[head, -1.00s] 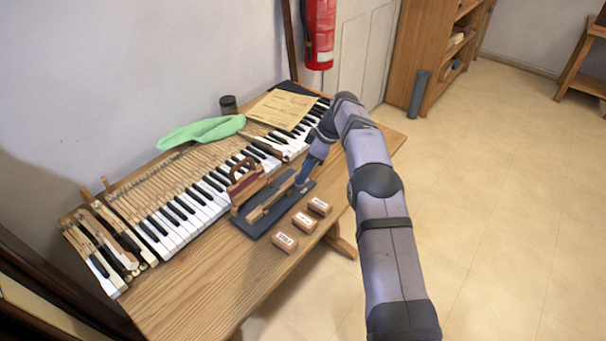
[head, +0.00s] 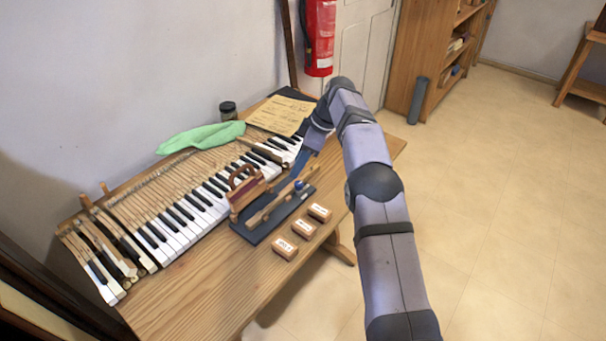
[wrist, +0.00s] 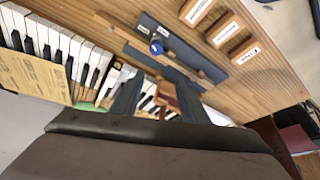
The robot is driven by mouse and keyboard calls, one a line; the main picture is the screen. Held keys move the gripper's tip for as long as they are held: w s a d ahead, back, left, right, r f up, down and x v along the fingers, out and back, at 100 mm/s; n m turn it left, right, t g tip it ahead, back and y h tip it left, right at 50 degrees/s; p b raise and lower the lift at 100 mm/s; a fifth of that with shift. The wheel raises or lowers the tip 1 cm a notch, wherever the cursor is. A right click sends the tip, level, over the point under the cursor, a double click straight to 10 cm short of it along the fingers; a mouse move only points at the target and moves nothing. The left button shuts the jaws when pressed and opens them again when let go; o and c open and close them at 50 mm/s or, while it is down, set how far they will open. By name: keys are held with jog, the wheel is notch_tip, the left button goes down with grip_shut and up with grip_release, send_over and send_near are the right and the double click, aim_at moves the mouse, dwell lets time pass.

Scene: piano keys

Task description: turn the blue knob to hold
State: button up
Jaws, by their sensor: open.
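The blue knob (head: 299,184) stands at the far right end of a dark base board (head: 252,236) with a wooden key lever on it. In the wrist view the round blue knob (wrist: 156,47) shows beyond my fingertips, with a small white label beside it. The label and the knob's setting are too small to read. My gripper (head: 302,161) is just behind and above the knob, apart from it. In the wrist view the two dark blue fingers of my gripper (wrist: 157,92) are spread, with no object held between them.
Three labelled wooden blocks (head: 303,228) lie in front of the board. A wooden piece with an arched handle (head: 243,180) stands behind it. The keyboard (head: 190,214), a green cloth (head: 203,137) and a dark jar (head: 228,110) lie further back. The table's front left is clear.

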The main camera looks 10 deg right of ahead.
jog(key=s+a+r+n+p, duration=0.1)
jog(key=s+a+r+n, duration=0.1)
jog(key=a+r, duration=0.5)
jog(key=m+t+h, duration=0.3)
jog(key=m+h, duration=0.3)
jog(key=m, duration=1.5)
send_near(299, 184)
jog(key=shift+w+f+p, duration=0.3)
jog(key=shift+w+p, duration=0.1)
jog(key=shift+p, duration=0.05)
jog(key=shift+f+g, duration=0.1)
jog(key=shift+g, duration=0.2)
jog(key=shift+p+x, duration=1.15)
jog(key=shift+x, duration=2.35)
jog(key=shift+c, duration=0.2)
